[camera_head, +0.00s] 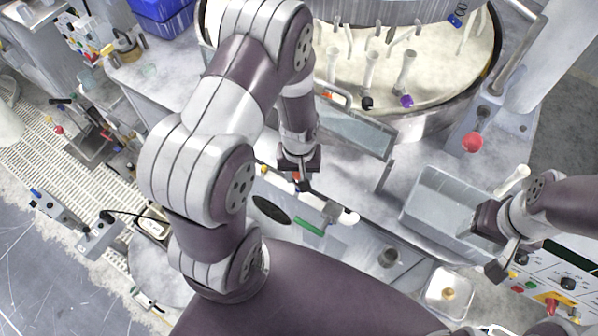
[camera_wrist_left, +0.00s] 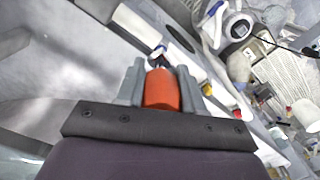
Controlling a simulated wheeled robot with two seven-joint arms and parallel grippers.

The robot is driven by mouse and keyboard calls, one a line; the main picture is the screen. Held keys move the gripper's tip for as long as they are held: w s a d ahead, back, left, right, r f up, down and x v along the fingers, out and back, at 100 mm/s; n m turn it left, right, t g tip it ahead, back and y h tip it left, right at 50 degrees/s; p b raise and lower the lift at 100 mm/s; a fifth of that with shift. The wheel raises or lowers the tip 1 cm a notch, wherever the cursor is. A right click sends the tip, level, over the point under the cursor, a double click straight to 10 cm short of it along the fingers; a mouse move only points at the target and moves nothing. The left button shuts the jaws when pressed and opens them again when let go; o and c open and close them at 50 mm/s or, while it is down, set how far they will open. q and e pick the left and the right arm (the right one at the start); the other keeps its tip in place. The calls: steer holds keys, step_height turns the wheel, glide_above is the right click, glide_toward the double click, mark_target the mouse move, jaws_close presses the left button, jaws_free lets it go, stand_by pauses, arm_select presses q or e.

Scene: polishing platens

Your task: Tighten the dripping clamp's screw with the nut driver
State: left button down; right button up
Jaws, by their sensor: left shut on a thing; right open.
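My left gripper (camera_head: 299,165) hangs over the front of the work surface, below the round platen. In the left wrist view, the left gripper (camera_wrist_left: 161,88) is shut on a red-orange handle (camera_wrist_left: 161,93), which looks like the nut driver's. A darker, thin part shows beyond the handle; its tip cannot be made out. In the head view only a little orange shows at the left fingers. I cannot pick out the dripping clamp or its screw, and no drip is visible. My right gripper (camera_head: 490,243) is open and empty, at the right side of the clear bin.
The clear bin (camera_head: 431,211) stands right of the middle. A glass panel (camera_head: 355,133) rises just right of my left gripper. Upright pegs and coloured caps sit on the platen (camera_head: 440,70). A green-handled tool (camera_head: 309,228) lies in front. A control panel (camera_head: 570,268) is at lower right.

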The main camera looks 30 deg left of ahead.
steer(key=shift+f+b, duration=0.3)
steer(key=shift+r+p, duration=0.45)
steer(key=shift+r, duration=0.1)
stand_by(2.1)
steer(key=shift+r+p, duration=0.3)
steer(key=shift+p, duration=0.1)
